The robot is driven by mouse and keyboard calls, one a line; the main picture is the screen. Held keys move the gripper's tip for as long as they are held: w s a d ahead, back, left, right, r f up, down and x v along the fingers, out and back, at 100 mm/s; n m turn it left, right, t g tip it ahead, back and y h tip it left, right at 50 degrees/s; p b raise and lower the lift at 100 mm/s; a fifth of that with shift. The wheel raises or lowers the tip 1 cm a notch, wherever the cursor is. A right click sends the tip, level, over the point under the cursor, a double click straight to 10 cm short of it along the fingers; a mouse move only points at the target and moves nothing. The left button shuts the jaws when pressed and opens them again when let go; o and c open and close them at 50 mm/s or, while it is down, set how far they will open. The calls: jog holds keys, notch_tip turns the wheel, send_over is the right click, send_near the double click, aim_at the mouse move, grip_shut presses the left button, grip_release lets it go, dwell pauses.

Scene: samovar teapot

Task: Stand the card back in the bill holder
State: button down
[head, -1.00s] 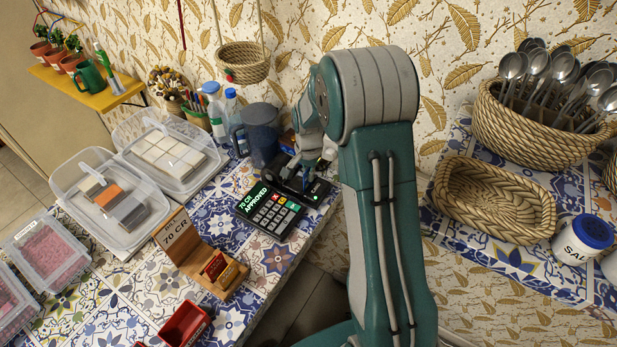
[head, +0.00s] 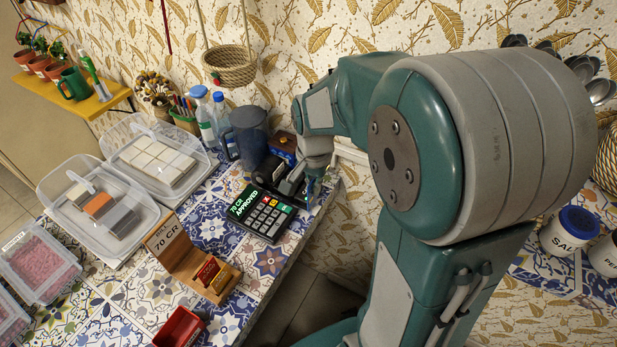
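The wooden bill holder (head: 188,268) stands on the tiled counter at left centre. Its upright back reads "70 CR", and small red and yellowish cards stand in slots at its front, including a red card (head: 207,270). My gripper (head: 293,186) is low over the far right part of the counter, just behind the payment keypad (head: 262,212), whose screen reads "70 CR APPROVED". The gripper is small, dark and partly hidden by my wrist. I cannot tell whether its fingers are open or hold a card.
A dark pitcher (head: 250,135) and bottles (head: 205,118) stand behind the gripper. Clear lidded boxes (head: 52,207) line the left side. A red tray (head: 180,328) is in front of the holder. The counter's right edge drops to the floor. A salt jar (head: 566,235) stands far right.

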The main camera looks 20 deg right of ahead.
jog(key=shift+s+r, duration=0.15)
jog(key=shift+r, duration=1.2)
jog(key=shift+s+r, duration=0.1)
jog(key=shift+r, duration=1.2)
jog(key=shift+a+f, duration=0.1)
